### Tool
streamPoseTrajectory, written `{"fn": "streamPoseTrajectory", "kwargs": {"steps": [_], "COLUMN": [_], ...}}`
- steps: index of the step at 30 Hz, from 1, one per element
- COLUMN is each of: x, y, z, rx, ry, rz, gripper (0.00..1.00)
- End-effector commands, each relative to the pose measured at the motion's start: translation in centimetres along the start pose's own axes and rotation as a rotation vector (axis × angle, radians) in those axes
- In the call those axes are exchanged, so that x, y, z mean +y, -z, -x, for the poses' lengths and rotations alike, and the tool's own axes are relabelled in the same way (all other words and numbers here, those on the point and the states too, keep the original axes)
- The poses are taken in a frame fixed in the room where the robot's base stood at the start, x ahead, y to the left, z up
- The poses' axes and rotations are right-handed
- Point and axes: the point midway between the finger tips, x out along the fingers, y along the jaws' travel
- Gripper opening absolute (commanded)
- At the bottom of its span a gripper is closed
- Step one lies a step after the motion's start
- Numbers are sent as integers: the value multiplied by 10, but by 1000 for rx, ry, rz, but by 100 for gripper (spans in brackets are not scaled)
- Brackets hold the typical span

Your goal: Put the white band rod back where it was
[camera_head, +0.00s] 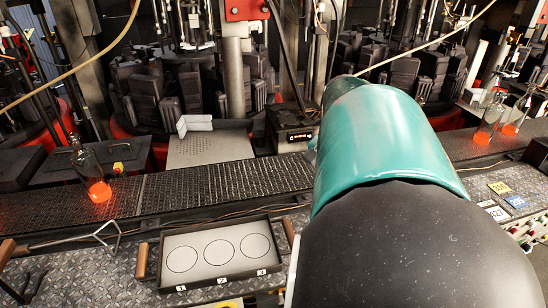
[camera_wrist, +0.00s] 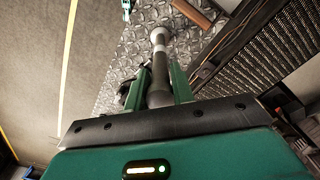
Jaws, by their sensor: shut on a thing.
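In the wrist view, my gripper (camera_wrist: 160,82) is shut on a dark rod with a pale band near its far end, the white band rod (camera_wrist: 158,48). The rod lies between the two green fingers and points away from the palm. Patterned metal plate shows beyond it. In the head view, my own arm hides the gripper and the rod. I cannot tell there where the rod was before.
A tray (camera_head: 150,262) with three numbered circles on its empty floor stands on the metal plate. A dark conveyor (camera_head: 225,186) runs behind it. A glass bottle with a glowing base (camera_head: 92,172) stands on its left part; more stand at the right (camera_head: 489,124). A wire tool (camera_head: 80,239) lies left of the tray.

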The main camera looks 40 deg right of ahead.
Motion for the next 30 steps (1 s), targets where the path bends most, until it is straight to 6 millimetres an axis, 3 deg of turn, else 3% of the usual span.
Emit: {"fn": "streamPoseTrajectory", "kwargs": {"steps": [13,14,17,26,30], "x": [2,2,2,2,1], "y": [-2,-2,-2,0,1], "z": [-9,-10,-10,-9,2], "rx": [3,3,3,3,6], "ry": [1,1,1,1,2], "rz": [-3,-3,-3,-3,-2], "gripper": [0,26,46,46,46]}}
